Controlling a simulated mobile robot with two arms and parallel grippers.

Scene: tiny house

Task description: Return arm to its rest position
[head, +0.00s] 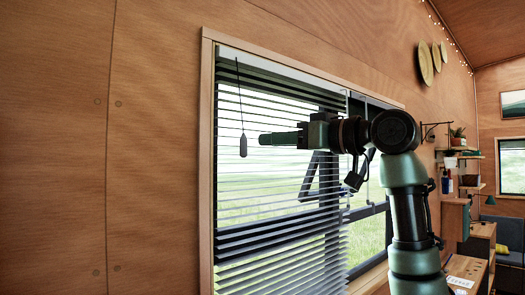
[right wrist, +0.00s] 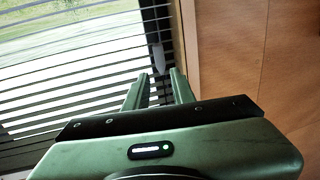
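My right arm rises at the right of the head view and bends left. Its gripper (head: 264,139) points left in front of the window blind (head: 285,225). In the right wrist view the two green fingers (right wrist: 160,74) stand apart with nothing between them. The dark pull handle (head: 243,146) of the blind hangs on a cord just left of the fingertips in the head view. In the right wrist view the handle (right wrist: 158,55) shows beyond the fingertips and appears apart from them. My left gripper is in neither view.
A wooden window frame (head: 206,165) borders the blind. Bare wood-panelled wall (head: 150,150) lies to its left. Wall shelves with a plant (head: 458,137) and wooden counters (head: 466,268) stand at the right. Round wall ornaments (head: 425,63) hang above.

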